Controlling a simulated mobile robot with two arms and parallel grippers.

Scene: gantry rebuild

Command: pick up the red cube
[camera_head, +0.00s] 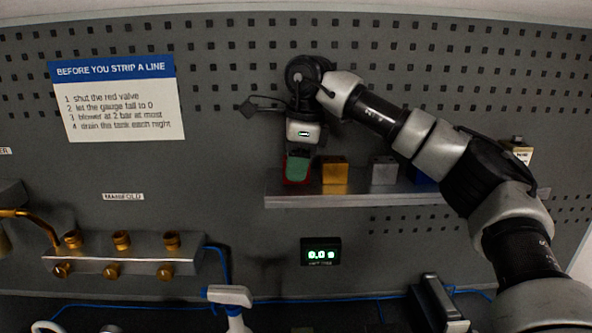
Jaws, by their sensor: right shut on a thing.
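The red cube (285,176) is at the left end of a grey shelf (350,199) on the pegboard wall. Only thin red edges of it show, behind a green finger pad. My right gripper (298,166) comes down on the cube from above and is shut on it. The cube is at shelf height; whether it still touches the shelf I cannot tell. My left gripper is not in view.
A gold cube (334,175), a silver cube (383,171) and a partly hidden blue cube (424,178) stand to the right on the shelf. A small display (321,252) is below. A brass-fitted manifold (120,262) is at left.

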